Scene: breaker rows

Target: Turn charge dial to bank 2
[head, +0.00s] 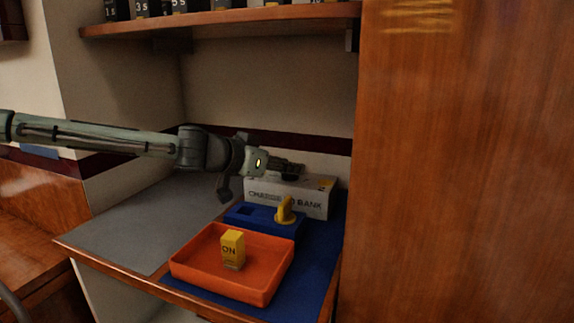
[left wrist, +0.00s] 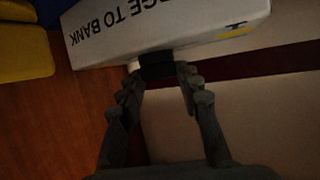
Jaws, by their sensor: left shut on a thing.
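The white charge box (head: 262,196) stands at the back of the counter, with "BANK" readable on its front. A dark dial sits on top of it, mostly hidden by my gripper in the head view; the dial (left wrist: 157,66) shows better in the left wrist view. My left gripper (head: 290,170) reaches in from the left over the box top. In the left wrist view its fingers (left wrist: 159,82) are on both sides of the dial, shut on it. The lettering on the box (left wrist: 140,22) appears upside down there. Which bank the dial points to cannot be told.
A blue block (head: 262,226) with an upright yellow handle (head: 285,211) stands just in front of the box. An orange tray (head: 208,277) holding a yellow "ON" piece (head: 232,249) is nearer. A wooden panel (head: 460,180) closes the right side; a shelf (head: 220,20) hangs above.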

